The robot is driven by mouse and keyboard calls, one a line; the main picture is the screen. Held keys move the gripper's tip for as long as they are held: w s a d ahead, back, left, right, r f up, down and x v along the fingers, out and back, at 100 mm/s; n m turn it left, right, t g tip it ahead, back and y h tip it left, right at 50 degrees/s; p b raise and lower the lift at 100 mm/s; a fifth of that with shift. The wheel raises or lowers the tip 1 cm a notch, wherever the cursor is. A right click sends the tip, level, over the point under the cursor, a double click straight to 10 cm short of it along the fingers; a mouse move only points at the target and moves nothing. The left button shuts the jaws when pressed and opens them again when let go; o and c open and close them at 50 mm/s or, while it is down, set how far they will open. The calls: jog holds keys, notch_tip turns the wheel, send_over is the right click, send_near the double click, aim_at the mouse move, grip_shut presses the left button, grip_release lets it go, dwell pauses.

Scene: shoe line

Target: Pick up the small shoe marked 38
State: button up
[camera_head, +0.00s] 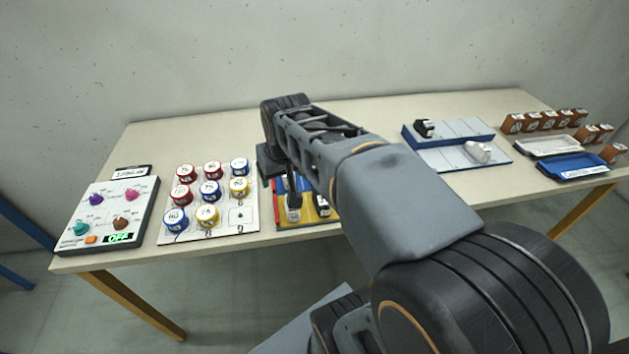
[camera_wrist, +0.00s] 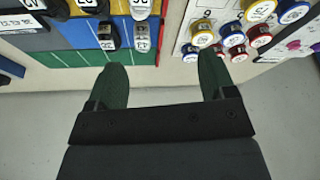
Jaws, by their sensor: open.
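Small shoes with white number labels stand on a coloured board (camera_wrist: 60,58) in the wrist view. More labelled shoes are at the top edge, partly cut off. My gripper is open and empty, its green fingers apart, near the board's edge. In the head view, two shoes (camera_head: 294,207) (camera_head: 322,205) show on the board beside my arm, which hides much of it.
A white panel (camera_head: 247,224) with several red, blue and yellow round pieces is left of the board. A control box (camera_head: 105,212) with knobs reads OFF. At right are a blue-edged tray (camera_head: 455,128) with a black and a white shoe, two trays and several orange boxes.

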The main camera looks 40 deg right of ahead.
jog(key=w+d+f+m+b, duration=0.1)
jog(key=w+d+f+b, duration=0.1)
jog(key=d, duration=0.3)
jog(key=w+d+f+m+b, duration=0.1)
jog(key=w+d+f+b, duration=0.1)
jog(key=d+f, duration=0.3)
jog(key=w+d+f+m+h+b, duration=0.1)
jog(key=w+d+f+b, duration=0.2)
jog(key=w+d, duration=0.1)
jog(key=shift+w+d+f, duration=0.3)
jog(key=shift+d+f, duration=0.1)
jog(key=shift+d, duration=0.25)
jog(key=shift+b+x, duration=0.55)
jog(key=shift+x, duration=2.55)
jog(key=shift+r, duration=0.1)
jog(key=shift+c, duration=0.4)
jog(key=c, duration=0.9)
